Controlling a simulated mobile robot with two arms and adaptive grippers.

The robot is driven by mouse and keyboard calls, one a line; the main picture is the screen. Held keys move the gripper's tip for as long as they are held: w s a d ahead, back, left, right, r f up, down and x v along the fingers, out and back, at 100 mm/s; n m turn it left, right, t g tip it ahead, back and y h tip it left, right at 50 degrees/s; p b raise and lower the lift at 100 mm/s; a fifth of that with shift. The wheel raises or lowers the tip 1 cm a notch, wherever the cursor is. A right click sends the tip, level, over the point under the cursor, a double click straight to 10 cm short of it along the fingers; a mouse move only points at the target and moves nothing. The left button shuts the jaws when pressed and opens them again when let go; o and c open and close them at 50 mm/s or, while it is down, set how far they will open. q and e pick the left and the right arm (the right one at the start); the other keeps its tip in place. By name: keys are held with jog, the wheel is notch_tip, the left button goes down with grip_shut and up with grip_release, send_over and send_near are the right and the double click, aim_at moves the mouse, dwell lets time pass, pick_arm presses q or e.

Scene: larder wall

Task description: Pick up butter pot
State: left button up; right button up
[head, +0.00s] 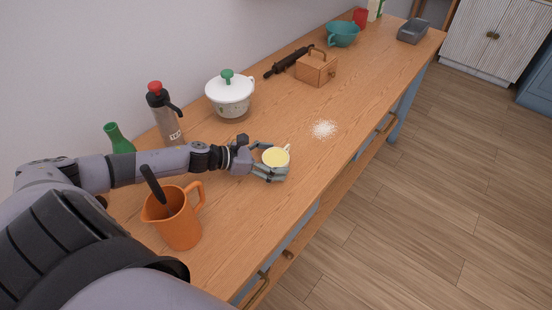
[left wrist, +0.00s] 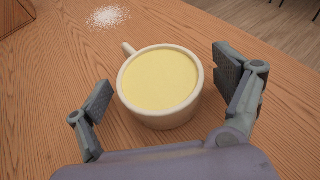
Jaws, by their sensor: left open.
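The butter pot is a small cream cup with a side handle, filled with pale yellow. It stands upright on the wooden counter in the head view (head: 276,158) and in the left wrist view (left wrist: 160,85). My left gripper (head: 268,168) is low over the counter with its fingers around the pot. In the left wrist view the fingers (left wrist: 168,95) are open, one on each side of the pot, with a gap at both sides. The pot's handle points away from the gripper's palm. My right gripper is not in view.
An orange jug (head: 178,222) with a dark utensil stands beside my left arm. A flask (head: 163,115), green bottle (head: 118,140) and white lidded pot (head: 231,97) stand near the wall. White powder (head: 324,129) lies beyond the pot, with a wooden box (head: 316,70) farther back.

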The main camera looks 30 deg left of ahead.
pick_arm(q)
jog(key=shift+w+d+f, duration=0.1)
jog(key=shift+w+d, duration=0.1)
jog(key=shift+d, duration=0.05)
jog(key=shift+c, duration=0.5)
jog(key=c, duration=1.5)
jog(key=shift+o, duration=0.2)
